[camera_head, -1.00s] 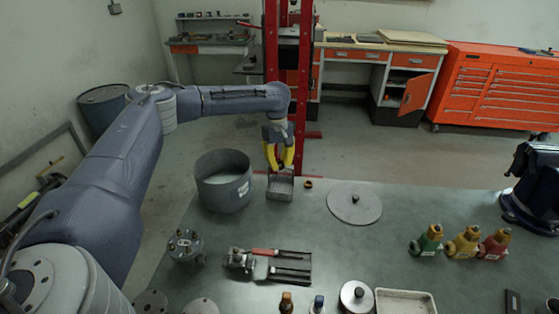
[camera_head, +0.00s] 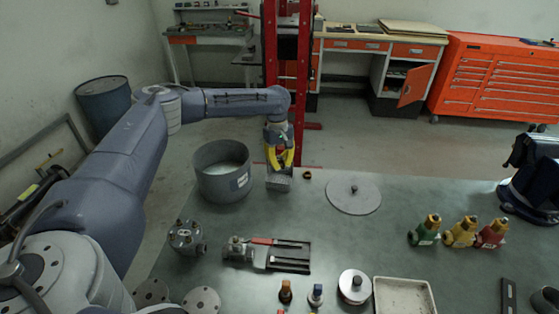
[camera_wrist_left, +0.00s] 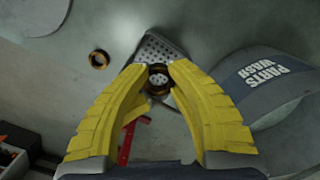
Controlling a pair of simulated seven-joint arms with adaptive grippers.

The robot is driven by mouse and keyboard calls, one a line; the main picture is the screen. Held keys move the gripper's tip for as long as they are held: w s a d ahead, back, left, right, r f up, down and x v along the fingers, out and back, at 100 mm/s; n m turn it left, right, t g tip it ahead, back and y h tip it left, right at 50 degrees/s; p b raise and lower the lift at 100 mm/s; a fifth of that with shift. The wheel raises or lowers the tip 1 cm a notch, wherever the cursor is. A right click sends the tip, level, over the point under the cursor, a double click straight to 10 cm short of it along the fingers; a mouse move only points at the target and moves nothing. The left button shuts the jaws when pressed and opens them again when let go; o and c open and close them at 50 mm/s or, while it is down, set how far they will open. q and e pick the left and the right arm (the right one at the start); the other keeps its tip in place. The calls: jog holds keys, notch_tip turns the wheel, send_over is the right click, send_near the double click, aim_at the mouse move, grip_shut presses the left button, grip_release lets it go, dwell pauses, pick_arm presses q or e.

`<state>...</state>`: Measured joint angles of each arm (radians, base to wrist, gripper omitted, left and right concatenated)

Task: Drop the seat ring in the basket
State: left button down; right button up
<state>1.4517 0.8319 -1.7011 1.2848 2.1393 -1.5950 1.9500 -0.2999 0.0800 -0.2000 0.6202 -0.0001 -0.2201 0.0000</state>
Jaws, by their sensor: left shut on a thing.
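The basket (camera_head: 278,184) is a small grey metal box near the far edge of the table, beside the grey tub. In the left wrist view its perforated floor (camera_wrist_left: 182,52) shows beyond the fingertips. My left gripper (camera_head: 280,164), with yellow fingers, points down over the basket. It is shut on a dark ring with a bronze tint, the seat ring (camera_wrist_left: 158,72), which shows between the fingertips in the left wrist view. The fingers hide the ring in the head view. How far the ring is above the basket floor is unclear. My right gripper is not in view.
A grey tub (camera_head: 222,172), labelled PARTS WASH (camera_wrist_left: 265,80), stands close beside the basket. A brass ring (camera_head: 307,175) lies on the table on the basket's other side. A round lid (camera_head: 354,198) lies farther right. Several valve parts and a white tray (camera_head: 404,297) are nearer.

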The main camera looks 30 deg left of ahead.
pick_arm(q)
jog(key=shift+s+a+f, duration=0.2)
jog(key=shift+s+f, duration=0.05)
jog(key=shift+f, duration=0.5)
jog(key=shift+s+a+f, duration=0.15)
jog(key=shift+s+f, duration=0.1)
jog(key=shift+f, duration=0.75)
jog(key=c, duration=1)
grip_release()
jog(key=shift+w+d, duration=0.1)
jog(key=shift+w, duration=0.05)
jog(key=shift+w+f, duration=0.1)
jog(key=shift+w, duration=0.05)
jog(key=shift+r, duration=0.2)
notch_tip(320, 180, up, 8)
jog(key=shift+r, duration=0.1)
